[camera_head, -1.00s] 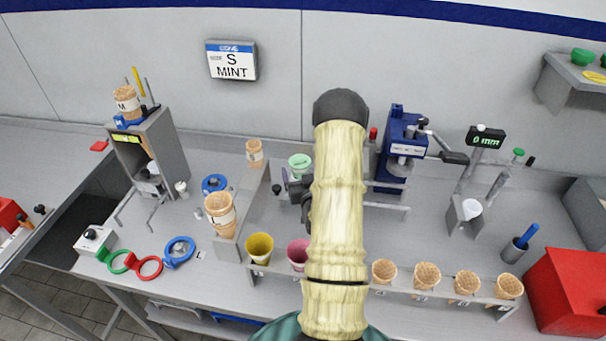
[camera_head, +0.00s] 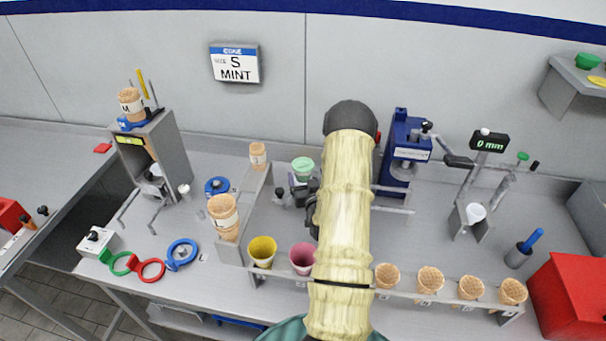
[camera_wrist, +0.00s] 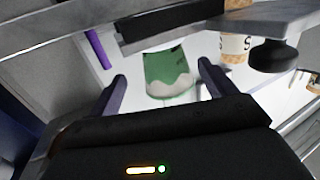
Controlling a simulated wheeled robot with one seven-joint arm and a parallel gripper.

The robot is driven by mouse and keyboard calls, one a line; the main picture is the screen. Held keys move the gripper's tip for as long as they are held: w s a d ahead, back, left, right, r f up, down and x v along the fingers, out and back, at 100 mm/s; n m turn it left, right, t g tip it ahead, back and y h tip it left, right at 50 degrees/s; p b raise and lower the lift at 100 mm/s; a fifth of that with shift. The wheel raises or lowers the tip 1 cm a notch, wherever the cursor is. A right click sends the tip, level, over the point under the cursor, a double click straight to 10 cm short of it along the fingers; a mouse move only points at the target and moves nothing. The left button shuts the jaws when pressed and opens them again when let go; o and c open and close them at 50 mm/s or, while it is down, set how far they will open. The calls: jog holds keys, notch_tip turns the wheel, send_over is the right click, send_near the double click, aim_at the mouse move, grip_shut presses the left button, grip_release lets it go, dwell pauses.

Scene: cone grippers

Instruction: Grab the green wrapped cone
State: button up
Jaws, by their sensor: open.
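The green wrapped cone (camera_head: 303,169) stands at the back of the counter, left of my arm in the head view. In the wrist view the green cone (camera_wrist: 169,74), with a pale scalloped edge, lies ahead of and between my two fingers. My gripper (camera_wrist: 165,85) is open and empty, its dark fingertips on either side of the cone's near end. I cannot tell how deep the cone is between them. In the head view my gripper (camera_head: 308,190) is partly hidden by my arm, just below the green cone.
A rack rail (camera_head: 405,297) holds a yellow cone (camera_head: 262,252), a pink cone (camera_head: 302,258) and several plain cones. A blue press (camera_head: 402,155) stands to the right. In the wrist view a dark bar (camera_wrist: 190,25) crosses above the cone.

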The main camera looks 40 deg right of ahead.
aim_at(302, 166)
jog(key=shift+w, duration=0.1)
jog(key=shift+w+r+p, duration=0.15)
jog(key=shift+w+p, duration=0.15)
jog(key=shift+p, duration=0.05)
jog(key=p+x, duration=0.1)
jog(key=x, duration=0.2)
jog(key=shift+w+a+r+p, duration=0.15)
jog(key=shift+w+p, duration=0.1)
jog(key=shift+p, duration=0.15)
jog(key=shift+w+d, duration=0.35)
jog(key=shift+w, duration=0.2)
jog(key=c, duration=0.8)
